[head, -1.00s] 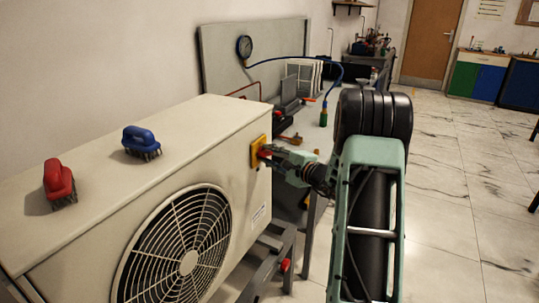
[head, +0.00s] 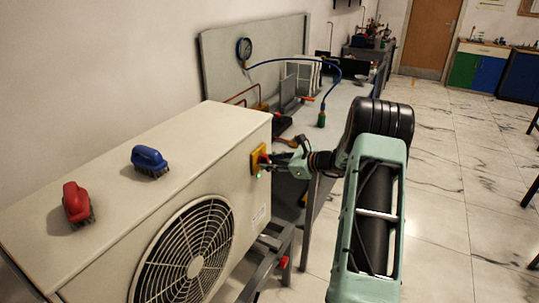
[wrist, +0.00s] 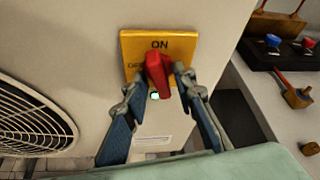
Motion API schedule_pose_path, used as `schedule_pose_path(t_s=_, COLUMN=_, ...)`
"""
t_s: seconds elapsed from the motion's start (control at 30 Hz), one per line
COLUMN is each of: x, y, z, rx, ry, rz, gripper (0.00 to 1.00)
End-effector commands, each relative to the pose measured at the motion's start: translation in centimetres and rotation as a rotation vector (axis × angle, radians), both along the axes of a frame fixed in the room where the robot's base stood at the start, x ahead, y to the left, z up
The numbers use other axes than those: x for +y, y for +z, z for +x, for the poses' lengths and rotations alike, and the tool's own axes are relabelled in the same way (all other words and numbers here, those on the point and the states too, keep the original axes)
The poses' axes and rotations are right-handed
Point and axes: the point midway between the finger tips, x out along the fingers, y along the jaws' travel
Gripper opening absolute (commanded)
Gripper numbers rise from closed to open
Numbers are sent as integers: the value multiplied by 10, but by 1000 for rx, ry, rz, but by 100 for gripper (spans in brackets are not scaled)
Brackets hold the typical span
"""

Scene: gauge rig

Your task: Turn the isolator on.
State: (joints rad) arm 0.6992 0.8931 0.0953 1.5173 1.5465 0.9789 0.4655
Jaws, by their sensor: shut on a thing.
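The isolator is a yellow plate (head: 257,154) with a red handle on the end face of the beige fan unit. In the wrist view the plate (wrist: 185,46) reads ON at the top and, partly hidden, OFF at the left. The red handle (wrist: 158,72) stands nearly upright, its upper end just below ON. A small green light (wrist: 154,96) glows below the plate; it also shows in the head view (head: 258,175). My gripper (wrist: 161,82) is shut on the red handle, one finger on each side. In the head view my gripper (head: 272,163) reaches in from the right.
The beige fan unit (head: 150,165) carries a red brush (head: 77,202) and a blue brush (head: 149,159) on top. Behind it stands a bench with a gauge (head: 244,48) and blue hose (head: 300,60). Open tiled floor (head: 455,190) lies to the right.

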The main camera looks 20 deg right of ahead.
Motion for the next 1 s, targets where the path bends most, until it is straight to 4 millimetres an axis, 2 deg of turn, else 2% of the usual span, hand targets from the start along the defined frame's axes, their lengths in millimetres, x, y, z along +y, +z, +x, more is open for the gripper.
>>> schedule_pose_path(t_s=0.4, x=-2, y=1, z=1, rx=161, ry=-2, rz=206, gripper=0)
schedule_pose_path(t_s=1.0, x=-2, y=0, z=1, rx=202, ry=-1, rz=261, gripper=0)
